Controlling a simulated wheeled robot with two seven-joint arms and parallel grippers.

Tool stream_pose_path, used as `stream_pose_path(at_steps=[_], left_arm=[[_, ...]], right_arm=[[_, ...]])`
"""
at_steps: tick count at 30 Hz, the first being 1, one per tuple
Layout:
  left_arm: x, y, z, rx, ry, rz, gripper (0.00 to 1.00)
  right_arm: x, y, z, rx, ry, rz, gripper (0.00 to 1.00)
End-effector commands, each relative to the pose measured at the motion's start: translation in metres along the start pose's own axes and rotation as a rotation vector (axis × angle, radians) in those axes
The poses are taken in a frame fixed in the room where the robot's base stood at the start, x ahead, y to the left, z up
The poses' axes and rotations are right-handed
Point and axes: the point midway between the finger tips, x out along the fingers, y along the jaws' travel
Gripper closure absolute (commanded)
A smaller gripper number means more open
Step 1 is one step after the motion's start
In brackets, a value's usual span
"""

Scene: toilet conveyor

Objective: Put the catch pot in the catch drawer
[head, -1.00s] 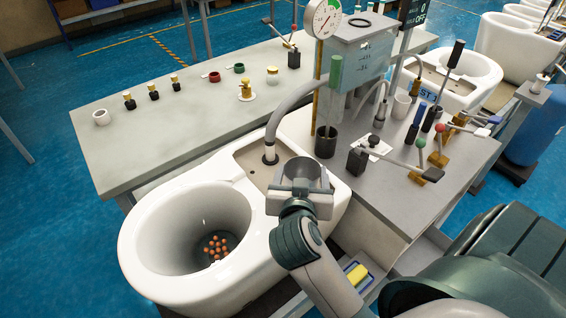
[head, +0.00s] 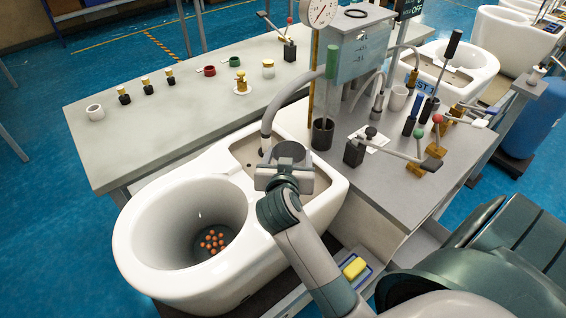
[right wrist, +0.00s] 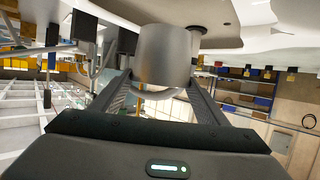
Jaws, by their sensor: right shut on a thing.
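My right gripper (head: 284,178) is shut on a grey metal cylindrical pot (head: 289,152), which looks like the catch pot. It is held over the rear deck of the white toilet (head: 225,160), just right of the grey hose end. In the right wrist view the pot (right wrist: 165,52) sits between the two fingers (right wrist: 160,88), with white ceramic close behind it. A grey ledge or open drawer (head: 377,258) juts out under the bench front. I cannot tell whether it is the catch drawer. My left gripper is not in view.
Orange balls (head: 212,240) lie in the toilet bowl. A grey hose (head: 285,102) arches beside the pot. The bench (head: 405,200) at right holds levers, a black cup (head: 322,134) and a clear tank (head: 355,65). A yellow sponge (head: 355,267) lies on the ledge.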

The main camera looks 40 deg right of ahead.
Motion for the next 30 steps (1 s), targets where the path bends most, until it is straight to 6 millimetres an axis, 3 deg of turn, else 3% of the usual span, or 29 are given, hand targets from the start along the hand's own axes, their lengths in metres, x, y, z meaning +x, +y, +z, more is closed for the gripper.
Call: stream_pose_path(at_steps=[3,9,22,30], left_arm=[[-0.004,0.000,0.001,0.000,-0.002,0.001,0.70],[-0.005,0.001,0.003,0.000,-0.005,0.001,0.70],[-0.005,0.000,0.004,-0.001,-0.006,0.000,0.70],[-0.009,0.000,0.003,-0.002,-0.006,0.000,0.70]], right_arm=[[0.022,-0.009,0.005,-0.002,-0.002,0.002,0.57],[0.043,-0.017,0.010,0.000,0.000,0.001,0.57],[0.047,-0.018,0.013,-0.001,0.000,0.000,0.57],[0.057,-0.017,0.042,-0.001,-0.003,0.002,0.57]])
